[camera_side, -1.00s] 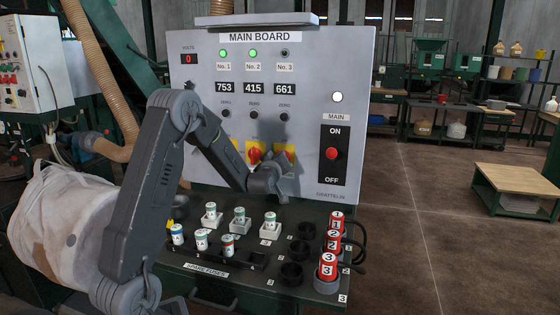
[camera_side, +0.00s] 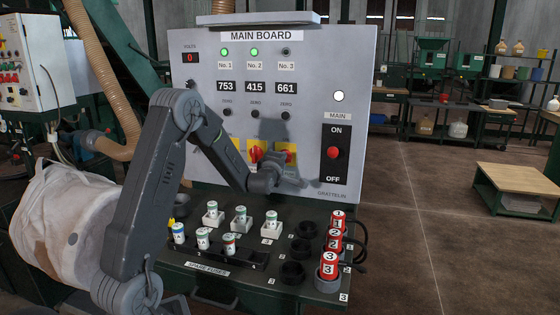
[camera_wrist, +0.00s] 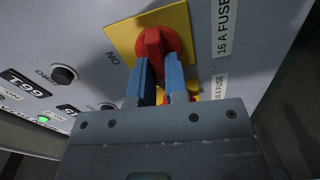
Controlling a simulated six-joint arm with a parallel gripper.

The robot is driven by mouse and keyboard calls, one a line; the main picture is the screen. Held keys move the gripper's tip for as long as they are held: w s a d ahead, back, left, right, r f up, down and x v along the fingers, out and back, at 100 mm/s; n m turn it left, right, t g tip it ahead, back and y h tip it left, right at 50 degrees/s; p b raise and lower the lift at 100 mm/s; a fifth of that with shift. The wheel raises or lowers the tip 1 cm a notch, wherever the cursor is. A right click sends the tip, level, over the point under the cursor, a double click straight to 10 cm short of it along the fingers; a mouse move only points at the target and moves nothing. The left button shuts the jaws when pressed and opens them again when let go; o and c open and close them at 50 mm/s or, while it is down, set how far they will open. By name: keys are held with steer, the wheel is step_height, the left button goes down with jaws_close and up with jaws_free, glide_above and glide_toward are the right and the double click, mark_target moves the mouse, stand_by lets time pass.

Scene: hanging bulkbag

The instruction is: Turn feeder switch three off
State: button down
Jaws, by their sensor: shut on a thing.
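Feeder switch three is a red rotary knob (camera_wrist: 160,45) on a yellow plate (camera_wrist: 178,20) in the wrist view. An upside-down ON label (camera_wrist: 112,58) stands beside the plate. My gripper (camera_wrist: 162,80) has its two blue fingers shut on the knob's handle, one on each side. The palm hides the lower part of the plate, and I cannot tell the knob's exact angle.
The main board (camera_side: 310,70) has green lamps for No. 1 and No. 2; the No. 3 lamp (camera_side: 286,52) is dark. The second switch (camera_side: 257,153) is close on the left. The red main switch (camera_side: 333,153) is at right. Fuses (camera_side: 240,215) and red plugs (camera_side: 330,262) stand below.

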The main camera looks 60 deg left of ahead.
steer(key=shift+n, duration=0.6)
steer(key=c, duration=1.1)
jaws_free()
steer(key=shift+c, duration=0.2)
steer(key=v, duration=1.4)
